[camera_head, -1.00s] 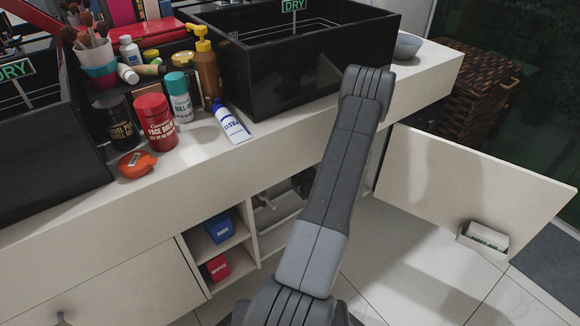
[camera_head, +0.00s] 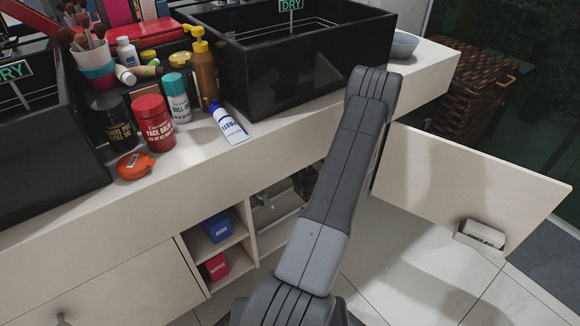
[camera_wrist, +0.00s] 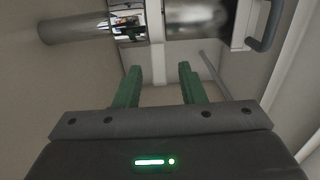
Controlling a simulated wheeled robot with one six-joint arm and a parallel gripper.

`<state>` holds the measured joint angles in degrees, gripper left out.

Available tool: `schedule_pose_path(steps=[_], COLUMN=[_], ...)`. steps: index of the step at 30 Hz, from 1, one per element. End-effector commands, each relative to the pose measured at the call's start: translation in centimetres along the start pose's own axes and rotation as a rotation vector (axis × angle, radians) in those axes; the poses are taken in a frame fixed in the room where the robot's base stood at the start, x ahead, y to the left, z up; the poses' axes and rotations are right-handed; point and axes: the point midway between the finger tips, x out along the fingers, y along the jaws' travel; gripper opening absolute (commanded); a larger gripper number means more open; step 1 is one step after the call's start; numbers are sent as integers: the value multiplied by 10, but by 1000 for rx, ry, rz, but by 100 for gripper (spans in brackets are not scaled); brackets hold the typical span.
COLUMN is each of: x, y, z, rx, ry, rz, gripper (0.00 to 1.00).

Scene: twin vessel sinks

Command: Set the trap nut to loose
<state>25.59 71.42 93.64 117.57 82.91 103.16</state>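In the wrist view, a shiny chrome fitting (camera_wrist: 128,22) shows at the top, at the end of a grey horizontal pipe (camera_wrist: 75,28). It may be the trap nut, but I cannot tell for sure. A wider, blurred metal cylinder (camera_wrist: 196,20) lies to its right. My gripper (camera_wrist: 160,68) has two green fingers, spread apart with nothing between them. The fingertips appear below the chrome fitting and the cylinder in the picture. In the head view, my gripper is hidden behind my arm and the counter.
A grey curved handle (camera_wrist: 266,26) and a thin rod (camera_wrist: 213,76) are at the right in the wrist view. The open cabinet door (camera_head: 465,190) stands right of my arm. Shelves with a blue box (camera_head: 218,228) and red box (camera_head: 216,267) are left of the opening.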

Motion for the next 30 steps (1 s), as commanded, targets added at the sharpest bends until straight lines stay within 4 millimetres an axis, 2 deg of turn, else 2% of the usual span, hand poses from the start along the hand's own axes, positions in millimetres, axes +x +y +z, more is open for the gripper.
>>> schedule_pose_path(steps=[9, 15, 21, 30], x=[-72, -103, -116, -118], y=[2, 1, 1, 0], z=[1, 1, 0, 0], rx=[4, 2, 1, 1], ry=[-5, -4, -1, 0], rz=[0, 0, 1, 1], gripper=[36, 36, 36, 36])
